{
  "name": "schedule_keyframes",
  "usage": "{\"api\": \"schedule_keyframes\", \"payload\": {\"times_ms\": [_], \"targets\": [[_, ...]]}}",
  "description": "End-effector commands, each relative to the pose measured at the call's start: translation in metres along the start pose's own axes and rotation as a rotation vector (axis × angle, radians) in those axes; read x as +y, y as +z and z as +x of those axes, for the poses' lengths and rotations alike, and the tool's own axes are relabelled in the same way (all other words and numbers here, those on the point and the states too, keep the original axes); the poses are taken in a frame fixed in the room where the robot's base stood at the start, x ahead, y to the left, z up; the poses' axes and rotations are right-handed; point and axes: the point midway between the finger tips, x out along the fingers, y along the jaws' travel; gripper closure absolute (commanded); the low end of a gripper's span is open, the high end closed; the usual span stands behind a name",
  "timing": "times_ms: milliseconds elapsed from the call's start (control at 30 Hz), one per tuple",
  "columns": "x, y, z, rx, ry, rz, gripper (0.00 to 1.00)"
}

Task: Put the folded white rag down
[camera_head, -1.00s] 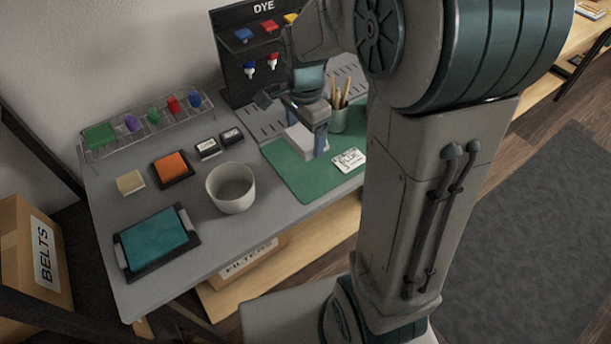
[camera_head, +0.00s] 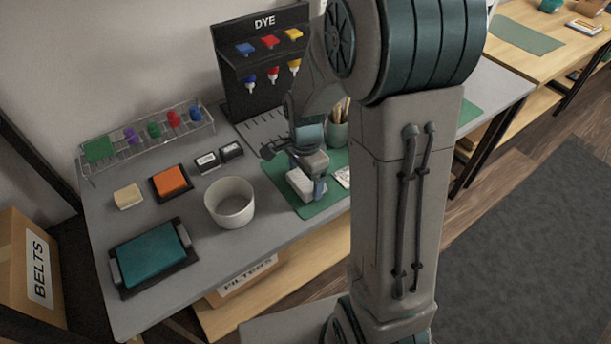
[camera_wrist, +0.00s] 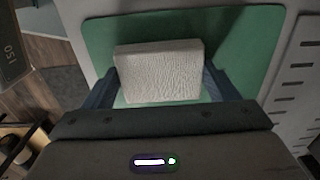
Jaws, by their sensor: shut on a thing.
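The folded white rag (camera_wrist: 158,72) is a pale, textured block between the two fingers of my gripper (camera_wrist: 158,88) in the wrist view. In the head view my gripper (camera_head: 306,184) is over the green mat (camera_head: 311,208), shut on the rag (camera_head: 301,186). The mat also shows behind the rag in the wrist view (camera_wrist: 236,45). The rag is at or just above the mat; I cannot tell whether it touches. My arm hides part of the mat.
A white pot (camera_head: 230,203) stands left of the mat. A pencil cup (camera_head: 337,133) stands behind it, and a white card (camera_head: 343,177) lies to its right. An orange pad (camera_head: 171,181), a teal pad (camera_head: 152,256) and a wire rack (camera_head: 150,140) are farther left.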

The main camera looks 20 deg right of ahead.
Motion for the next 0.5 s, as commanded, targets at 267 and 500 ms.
{"api": "schedule_keyframes", "payload": {"times_ms": [267,500], "targets": [[0.0,0.0,0.003,0.0,0.0,0.0,0.0],[-0.0001,-0.0002,-0.0013,0.0,0.0,0.0,0.0]]}}
